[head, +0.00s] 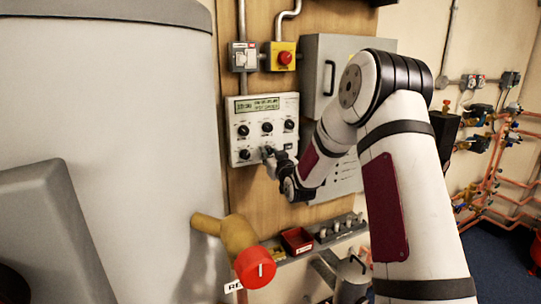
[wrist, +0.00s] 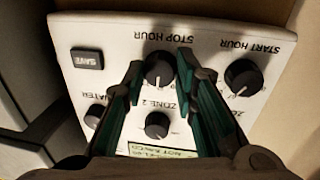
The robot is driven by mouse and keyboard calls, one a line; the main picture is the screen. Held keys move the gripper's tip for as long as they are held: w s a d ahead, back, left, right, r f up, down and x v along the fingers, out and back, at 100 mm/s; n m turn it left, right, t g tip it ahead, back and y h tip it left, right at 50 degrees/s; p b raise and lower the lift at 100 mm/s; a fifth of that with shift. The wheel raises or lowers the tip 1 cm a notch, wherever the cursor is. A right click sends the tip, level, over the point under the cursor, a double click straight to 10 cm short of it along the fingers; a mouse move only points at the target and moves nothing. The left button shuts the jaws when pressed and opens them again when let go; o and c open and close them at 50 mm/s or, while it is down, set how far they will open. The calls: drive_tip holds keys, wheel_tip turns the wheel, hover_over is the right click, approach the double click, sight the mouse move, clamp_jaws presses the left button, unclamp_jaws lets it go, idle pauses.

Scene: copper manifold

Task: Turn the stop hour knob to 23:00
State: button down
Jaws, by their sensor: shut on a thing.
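The white control panel (head: 236,112) hangs on the wooden wall, with a green display and rows of black knobs. In the wrist view it appears upside down. The stop hour knob (wrist: 158,72) is black and round, beside its "STOP HOUR" label. My gripper (wrist: 161,62) has its two green-padded fingers on either side of this knob, shut on it. In the head view my gripper (head: 268,154) is at the panel's lower middle and hides the knob.
The start hour knob (wrist: 243,77), zone 2 knob (wrist: 157,125) and dark save button (wrist: 87,59) are close around the fingers. A red emergency button (head: 285,58) is above the panel. A red-capped pipe (head: 257,268) and a red bin (head: 297,240) are below.

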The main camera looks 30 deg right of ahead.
drive_tip(key=m+p, duration=0.1)
drive_tip(key=m, duration=0.2)
drive_tip(key=m+p, duration=0.1)
drive_tip(key=m, duration=0.2)
drive_tip(key=shift+s+r+g+y, duration=0.1)
drive_tip(key=shift+r+g+y, duration=0.1)
drive_tip(key=shift+g+y, duration=0.15)
drive_tip(key=m+p, duration=0.1)
drive_tip(key=m, duration=0.4)
drive_tip(key=shift+y+p, duration=0.35)
drive_tip(key=shift+p, duration=0.05)
drive_tip(key=c, duration=1.3)
unclamp_jaws()
